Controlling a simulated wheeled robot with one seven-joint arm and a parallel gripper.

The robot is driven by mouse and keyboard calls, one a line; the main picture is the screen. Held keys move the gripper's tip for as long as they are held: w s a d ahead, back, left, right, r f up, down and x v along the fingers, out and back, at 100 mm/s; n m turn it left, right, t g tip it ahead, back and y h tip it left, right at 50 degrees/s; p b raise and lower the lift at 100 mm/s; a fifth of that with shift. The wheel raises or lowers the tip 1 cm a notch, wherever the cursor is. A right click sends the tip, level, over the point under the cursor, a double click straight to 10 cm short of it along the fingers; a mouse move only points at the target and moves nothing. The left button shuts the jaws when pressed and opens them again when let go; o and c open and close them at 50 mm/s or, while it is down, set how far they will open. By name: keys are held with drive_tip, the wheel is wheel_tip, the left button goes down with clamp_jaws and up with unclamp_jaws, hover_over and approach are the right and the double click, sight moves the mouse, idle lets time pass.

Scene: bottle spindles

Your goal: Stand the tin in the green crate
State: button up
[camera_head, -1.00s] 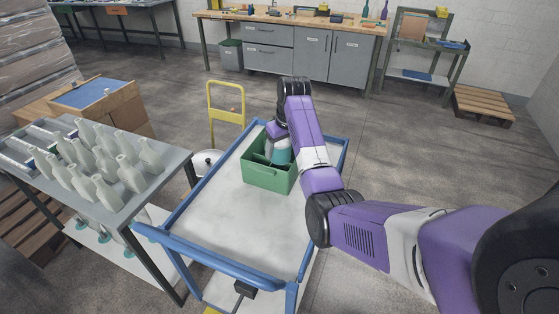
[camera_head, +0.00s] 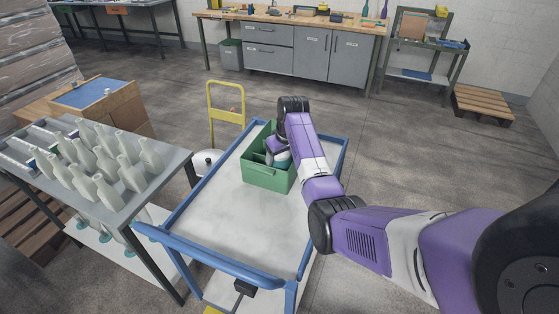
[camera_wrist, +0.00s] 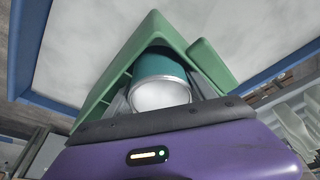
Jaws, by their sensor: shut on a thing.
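The green crate (camera_head: 268,180) stands on the cart's grey top, with a divider inside. My gripper (camera_head: 275,160) reaches down into the crate, its tips mostly hidden by the crate wall. In the wrist view my gripper (camera_wrist: 160,88) is shut on the tin (camera_wrist: 161,66), a teal cylinder with a pale round end facing the camera. The tin is inside the crate's rim in that view. Its far end is hidden, so I cannot tell whether it touches the crate floor. In the head view the tin is largely hidden.
The blue-railed cart (camera_head: 230,222) has a bare grey top in front of the crate. A rack of several pale bottles (camera_head: 95,165) stands close on the left. A yellow hand truck (camera_head: 226,105) stands behind the cart.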

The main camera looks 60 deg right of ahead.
drive_tip(key=shift+s+a+f, duration=0.1)
drive_tip(key=shift+s+f, duration=0.05)
drive_tip(key=shift+f, duration=0.4)
drive_tip(key=shift+s+a+f, duration=0.1)
drive_tip(key=shift+f, duration=0.45)
drive_tip(key=o, duration=1.6)
drive_tip(key=shift+w+r, duration=0.1)
drive_tip(key=shift+r, duration=0.2)
drive_tip(key=v, duration=1.3)
drive_tip(key=shift+w+d+r, duration=0.1)
drive_tip(key=shift+w+d, duration=0.15)
drive_tip(key=shift+w, duration=0.05)
